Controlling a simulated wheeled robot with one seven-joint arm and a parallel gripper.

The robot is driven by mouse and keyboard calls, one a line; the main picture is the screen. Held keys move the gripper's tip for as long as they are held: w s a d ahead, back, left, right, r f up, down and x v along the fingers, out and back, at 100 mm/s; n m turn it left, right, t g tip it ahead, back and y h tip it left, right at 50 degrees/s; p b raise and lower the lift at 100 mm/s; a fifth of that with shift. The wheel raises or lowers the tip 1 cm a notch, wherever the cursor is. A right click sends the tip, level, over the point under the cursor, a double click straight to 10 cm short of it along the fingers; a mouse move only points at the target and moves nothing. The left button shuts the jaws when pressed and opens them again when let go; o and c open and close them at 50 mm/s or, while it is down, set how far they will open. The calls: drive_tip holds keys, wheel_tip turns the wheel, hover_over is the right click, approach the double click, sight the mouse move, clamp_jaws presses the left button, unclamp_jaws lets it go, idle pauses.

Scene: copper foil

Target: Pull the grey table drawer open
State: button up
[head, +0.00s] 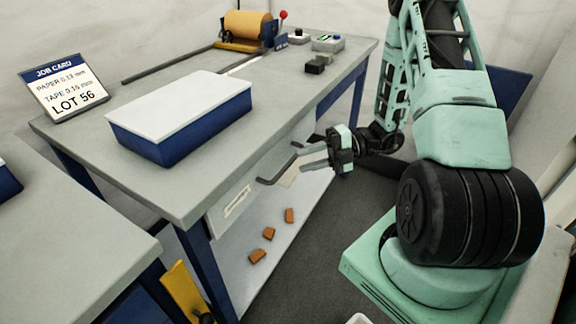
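The grey drawer (222,211) sits under the near long edge of the grey table (185,188), and its front looks flush or nearly so. A pale label strip (238,201) is on its front. A dark bar handle (272,180) stands out from the drawer front. My gripper (302,157) reaches in from the right, with its two grey fingers spread and pointing left at the handle. The fingers overlap the handle's far end in the picture. I cannot tell whether they touch it or have the bar between them.
A blue box with a white lid (185,104) and a job card (63,87) stand on the tabletop. A paper roll (246,24) and small devices (327,43) are at the far end. Several orange-brown blocks (268,233) lie on the lower shelf. Dark floor (318,240) is clear beside the table.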

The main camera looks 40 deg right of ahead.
sight(288, 163)
drive_tip(key=shift+x, duration=2.8)
clamp_jaws()
